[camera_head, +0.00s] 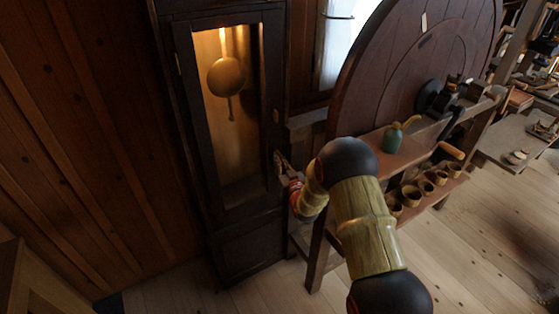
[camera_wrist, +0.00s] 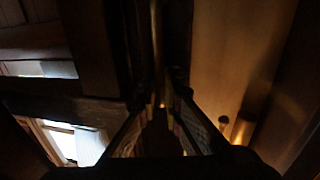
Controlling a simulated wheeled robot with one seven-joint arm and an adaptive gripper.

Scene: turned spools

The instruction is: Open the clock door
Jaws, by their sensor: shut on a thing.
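The tall dark clock case (camera_head: 245,250) stands against the plank wall. Its clock door (camera_head: 195,110) has a dark frame and a glass pane, with a round brass pendulum (camera_head: 226,77) in the lit inside. I cannot tell whether the door is slightly ajar. My gripper (camera_head: 280,160) is at the right side of the door frame, at about mid-height. In the wrist view my gripper (camera_wrist: 160,105) has its fingers around a dark upright part of the door. The exact spot held is too dark to tell. The lit inside shows to its right.
A workbench (camera_head: 405,155) with a green oil can (camera_head: 391,138) and several small cups on a lower shelf stands right of the clock. A large round wooden disc (camera_head: 420,60) rises behind it. Wooden floor is clear in front of the clock.

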